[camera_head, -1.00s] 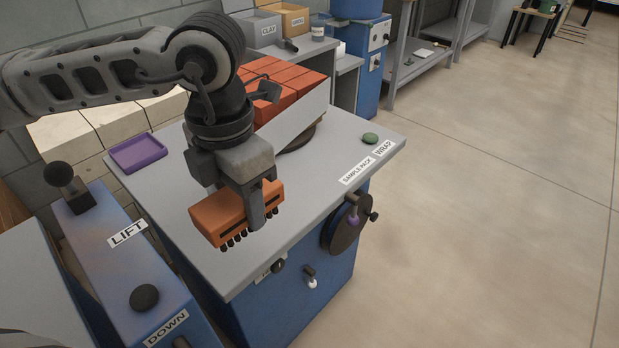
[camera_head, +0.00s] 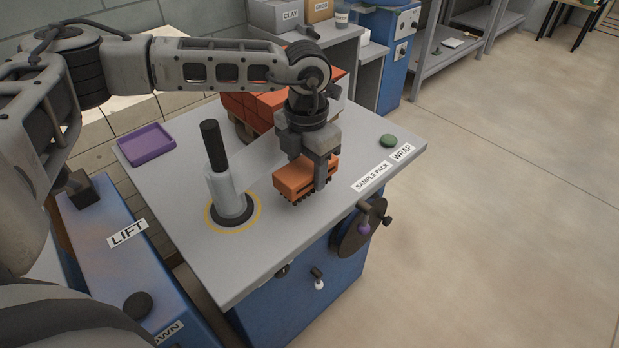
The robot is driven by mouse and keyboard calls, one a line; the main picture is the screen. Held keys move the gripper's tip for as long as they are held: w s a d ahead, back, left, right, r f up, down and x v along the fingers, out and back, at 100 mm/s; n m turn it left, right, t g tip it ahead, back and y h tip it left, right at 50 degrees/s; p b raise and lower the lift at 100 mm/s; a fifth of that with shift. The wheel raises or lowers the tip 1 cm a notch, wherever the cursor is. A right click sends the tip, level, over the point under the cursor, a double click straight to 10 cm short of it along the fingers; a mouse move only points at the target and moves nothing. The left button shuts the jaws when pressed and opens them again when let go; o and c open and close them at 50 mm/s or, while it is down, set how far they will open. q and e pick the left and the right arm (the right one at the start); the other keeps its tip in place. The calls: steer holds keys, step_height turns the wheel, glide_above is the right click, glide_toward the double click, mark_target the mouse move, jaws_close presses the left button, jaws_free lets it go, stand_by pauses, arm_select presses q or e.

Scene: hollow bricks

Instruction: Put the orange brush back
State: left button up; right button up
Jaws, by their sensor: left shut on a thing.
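The orange brush (camera_head: 296,178) has an orange block and dark bristles pointing down. It is over the right part of the grey tabletop (camera_head: 225,265). My left gripper (camera_head: 313,170) points down and is shut on the brush, with one finger visible across its near side. I cannot tell whether the bristles touch the surface. A purple tray (camera_head: 147,144) lies at the table's back left corner and looks empty. My right gripper is not in view.
A grey post with a black handle (camera_head: 214,147) stands in a yellow ring (camera_head: 257,221) left of the brush. Red bricks (camera_head: 246,108) are behind my gripper. A green button (camera_head: 388,141) and labels "SAMPLE PACK" and "WRAP" lie along the right edge. The front of the tabletop is clear.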

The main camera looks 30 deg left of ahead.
mark_target(309, 181)
arm_select(q)
steer(key=shift+w+f, duration=0.4)
steer(key=shift+f, duration=0.05)
steer(key=shift+w+f, duration=0.1)
steer(key=shift+f, duration=1.55)
steer(key=shift+f, duration=0.15)
steer(key=o, duration=0.9)
step_height(309, 181, up, 12)
steer(key=shift+r, duration=0.2)
